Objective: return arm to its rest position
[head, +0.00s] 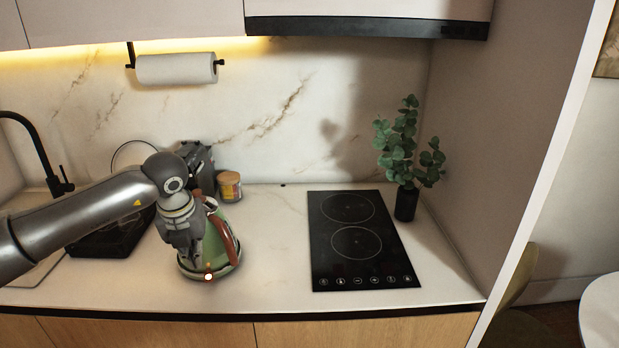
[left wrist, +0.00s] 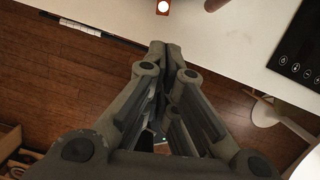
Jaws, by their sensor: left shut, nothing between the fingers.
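My left arm comes in from the left of the head view. Its left gripper (head: 184,252) points down in front of the green kettle (head: 217,248) and hides part of it. In the left wrist view the fingers (left wrist: 173,46) are together with nothing between them. The kettle has a brown handle and stands upright on its base, with a small light (head: 208,277) glowing at the front. That light also shows at the top of the left wrist view (left wrist: 163,7). My right gripper is in neither view.
A black cooktop (head: 335,263) lies on the counter to the right, with a potted plant (head: 405,203) beside it. A small jar (head: 230,186) stands behind the kettle. The sink tap (head: 40,150) is at the left. Counter between kettle and cooktop is clear.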

